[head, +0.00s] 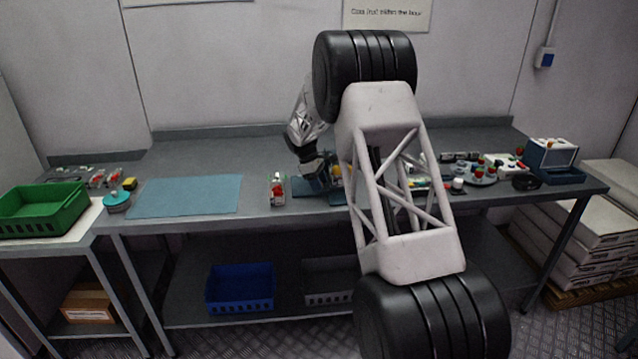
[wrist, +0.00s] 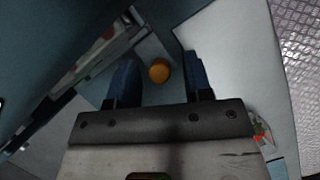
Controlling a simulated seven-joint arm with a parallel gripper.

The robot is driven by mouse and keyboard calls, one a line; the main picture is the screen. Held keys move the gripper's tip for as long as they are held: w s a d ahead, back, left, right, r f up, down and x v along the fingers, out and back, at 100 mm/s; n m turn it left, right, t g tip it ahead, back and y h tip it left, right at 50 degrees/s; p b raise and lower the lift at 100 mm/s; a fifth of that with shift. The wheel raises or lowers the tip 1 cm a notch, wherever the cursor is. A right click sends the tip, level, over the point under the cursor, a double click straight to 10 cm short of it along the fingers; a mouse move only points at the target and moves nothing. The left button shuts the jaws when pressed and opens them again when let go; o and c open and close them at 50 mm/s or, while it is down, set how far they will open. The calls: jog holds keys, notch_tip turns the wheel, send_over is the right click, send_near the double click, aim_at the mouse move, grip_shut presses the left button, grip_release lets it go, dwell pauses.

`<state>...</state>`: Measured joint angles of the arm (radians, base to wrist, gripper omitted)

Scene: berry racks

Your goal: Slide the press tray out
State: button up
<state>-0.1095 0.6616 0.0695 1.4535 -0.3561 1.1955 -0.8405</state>
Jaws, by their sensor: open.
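My gripper (wrist: 160,82) is open, with its two dark blue fingers apart in the wrist view. A round orange knob-like thing (wrist: 159,71) shows between the fingers; I cannot tell whether either finger touches it. Large dark blue surfaces (wrist: 50,45) fill the upper left of the wrist view. In the head view, my gripper (head: 312,172) points down at a dark blue piece (head: 308,187) near the front edge of the bench, which may be the press or its tray. My own arm link hides much of this place, so I cannot tell how far the tray sits in.
A small clear container with red berries (head: 278,190) stands left of the gripper. A blue mat (head: 187,196) lies further left, clear. A blue-and-white machine (head: 552,158) and several small items stand at the right. A green crate (head: 42,210) is at far left.

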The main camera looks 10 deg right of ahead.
aim_at(310, 191)
grip_shut()
jog(key=shift+a, duration=0.1)
jog(key=shift+a, duration=2.25)
grip_release()
jog(key=shift+r, duration=0.15)
jog(key=v, duration=0.7)
jog(key=shift+a+r, duration=0.15)
jog(key=shift+r, duration=0.1)
